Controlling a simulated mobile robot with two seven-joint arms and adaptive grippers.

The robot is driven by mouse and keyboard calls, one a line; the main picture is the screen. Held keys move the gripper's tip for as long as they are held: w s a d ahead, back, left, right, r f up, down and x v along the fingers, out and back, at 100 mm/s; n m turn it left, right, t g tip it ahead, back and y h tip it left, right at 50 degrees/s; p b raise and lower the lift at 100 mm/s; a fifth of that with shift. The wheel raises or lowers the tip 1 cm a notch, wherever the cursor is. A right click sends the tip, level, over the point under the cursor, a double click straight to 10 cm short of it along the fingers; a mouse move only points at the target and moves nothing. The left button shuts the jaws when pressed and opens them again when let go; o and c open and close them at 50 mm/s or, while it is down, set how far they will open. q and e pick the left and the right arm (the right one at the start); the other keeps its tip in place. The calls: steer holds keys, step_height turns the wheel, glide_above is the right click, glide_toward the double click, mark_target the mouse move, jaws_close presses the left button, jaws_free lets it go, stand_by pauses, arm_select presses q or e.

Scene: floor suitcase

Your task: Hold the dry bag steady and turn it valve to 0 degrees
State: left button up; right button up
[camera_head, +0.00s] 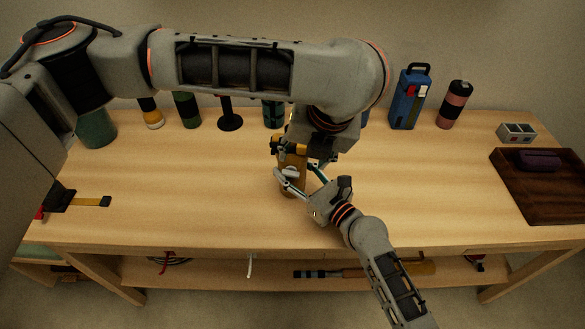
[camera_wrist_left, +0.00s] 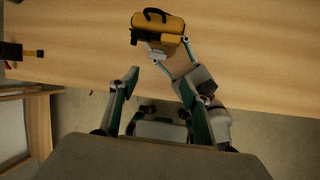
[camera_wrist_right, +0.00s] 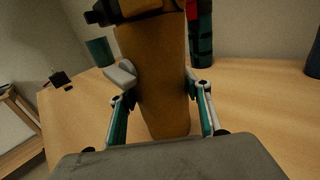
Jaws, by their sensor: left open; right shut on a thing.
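The dry bag (camera_head: 292,186) is a yellow-orange upright bag with a dark closure at its top, standing on the table. Its light grey valve (camera_wrist_right: 122,74) sticks out from the bag's side in the right wrist view. My right gripper (camera_wrist_right: 162,100) is shut on the dry bag, one finger on each side, the left finger close below the valve. My left gripper (camera_wrist_left: 159,78) is open and empty. In the left wrist view the bag's top (camera_wrist_left: 160,24) lies beyond its fingertips, apart from them. In the head view my left arm hides part of the area behind the bag.
A dark wooden tray (camera_head: 560,207) holding a purple case (camera_head: 540,160) is at the right. The table is clear between bag and tray.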

mark_target(291, 172)
arm_select(q)
steer(key=x, duration=1.2)
steer(key=shift+w+a+r, duration=0.25)
steer(key=shift+w, duration=0.05)
steer(key=c, duration=1.1)
